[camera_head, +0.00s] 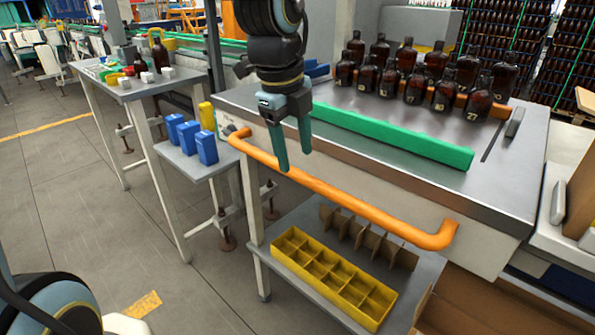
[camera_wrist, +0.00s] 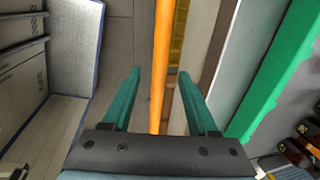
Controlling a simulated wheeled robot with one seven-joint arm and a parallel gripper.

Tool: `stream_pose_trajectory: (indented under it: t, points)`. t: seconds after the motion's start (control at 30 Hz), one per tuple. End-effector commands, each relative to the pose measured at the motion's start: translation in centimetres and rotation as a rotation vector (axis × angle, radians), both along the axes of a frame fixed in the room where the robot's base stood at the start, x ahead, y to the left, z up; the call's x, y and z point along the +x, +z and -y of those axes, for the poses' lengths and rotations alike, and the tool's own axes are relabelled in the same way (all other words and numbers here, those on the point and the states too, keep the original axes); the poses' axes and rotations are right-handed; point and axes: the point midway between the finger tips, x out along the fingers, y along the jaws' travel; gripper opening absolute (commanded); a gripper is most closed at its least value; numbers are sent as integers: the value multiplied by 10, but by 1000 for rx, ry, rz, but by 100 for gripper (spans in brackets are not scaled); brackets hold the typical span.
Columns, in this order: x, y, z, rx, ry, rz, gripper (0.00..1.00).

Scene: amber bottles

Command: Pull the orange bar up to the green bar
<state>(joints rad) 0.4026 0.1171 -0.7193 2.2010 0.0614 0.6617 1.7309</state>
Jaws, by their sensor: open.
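The orange bar (camera_head: 345,203) is a long handle along the front edge of the metal table, with bent ends. The green bar (camera_head: 395,136) lies on the tabletop behind it, roughly parallel and with a gap between them. My gripper (camera_head: 294,160) points down over the left part of the orange bar, with its green fingers open. In the wrist view the orange bar (camera_wrist: 161,70) runs lengthwise between the two open fingers (camera_wrist: 158,75), touching neither as far as I can see. The green bar (camera_wrist: 278,75) shows to the right, outside the fingers.
Several amber bottles (camera_head: 418,72) stand behind the green bar on the metal table (camera_head: 520,150). A yellow divided crate (camera_head: 333,279) sits on the shelf below. Blue blocks (camera_head: 190,137) and a yellow one (camera_head: 207,115) stand on a small side table left of my gripper.

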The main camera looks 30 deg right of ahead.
Motion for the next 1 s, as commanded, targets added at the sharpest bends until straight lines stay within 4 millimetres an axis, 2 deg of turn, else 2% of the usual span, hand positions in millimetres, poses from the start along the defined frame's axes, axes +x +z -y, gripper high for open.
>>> stream_pose_trajectory:
  t: [0.03, 0.1, 0.23, 0.4, 0.67, 1.0]
  points:
    - [-1, -12, 2, 1, -3, -4, 59]
    - [0, -22, 4, 1, -3, -4, 59]
    - [1, -36, 7, 1, -1, -1, 59]
    - [2, -43, 8, 0, 1, 0, 59]
    - [2, -43, 8, 0, 1, 0, 58]
    - [2, -43, 8, -1, 1, 0, 20]
